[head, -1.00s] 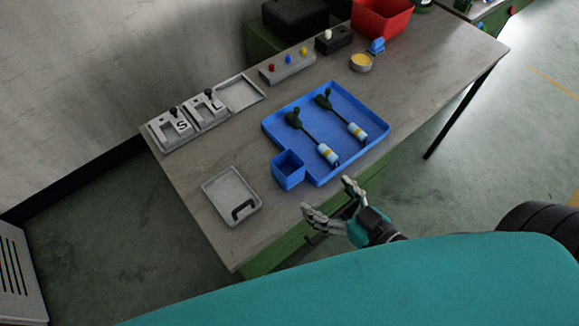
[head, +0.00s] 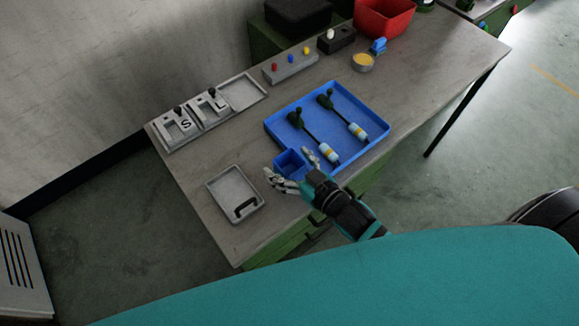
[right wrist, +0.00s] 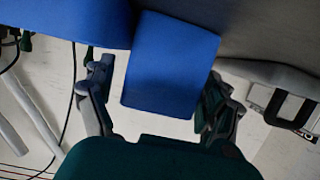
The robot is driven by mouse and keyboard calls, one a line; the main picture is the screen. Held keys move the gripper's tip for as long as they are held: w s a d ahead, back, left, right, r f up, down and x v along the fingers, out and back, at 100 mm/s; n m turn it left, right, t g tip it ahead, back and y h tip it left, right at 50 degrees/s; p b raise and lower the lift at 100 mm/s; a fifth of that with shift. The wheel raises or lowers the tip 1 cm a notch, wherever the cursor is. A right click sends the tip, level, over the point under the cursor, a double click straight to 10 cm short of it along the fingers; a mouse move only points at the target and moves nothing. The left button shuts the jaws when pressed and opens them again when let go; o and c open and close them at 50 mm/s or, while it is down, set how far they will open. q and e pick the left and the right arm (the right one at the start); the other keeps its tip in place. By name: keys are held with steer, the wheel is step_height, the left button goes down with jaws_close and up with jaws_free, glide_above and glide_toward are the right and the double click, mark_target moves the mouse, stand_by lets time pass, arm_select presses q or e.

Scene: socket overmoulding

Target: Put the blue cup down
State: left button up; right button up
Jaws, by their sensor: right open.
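The blue cup (head: 289,161) is a square, open-topped blue container at the near left corner of the blue tray (head: 377,122). My right gripper (head: 292,172) is open, with one finger on each side of the cup in the head view; its near wall is partly hidden by the hand. In the right wrist view the cup (right wrist: 172,65) lies between the two spread fingers (right wrist: 160,100), with visible gaps at both sides. I cannot tell whether the cup rests on the tray's edge or on the table. My left gripper is not in view.
The tray holds two dark green-handled tools with pale blue-and-yellow ends (head: 328,152). A grey tray with a black handle (head: 222,187) lies left of the cup. Fixtures marked S and L (head: 196,119), a button box (head: 291,66) and a red bin (head: 384,17) stand farther back.

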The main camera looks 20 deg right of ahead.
steer(key=shift+c, duration=0.4)
steer(key=c, duration=1)
steer(key=shift+c, duration=0.4)
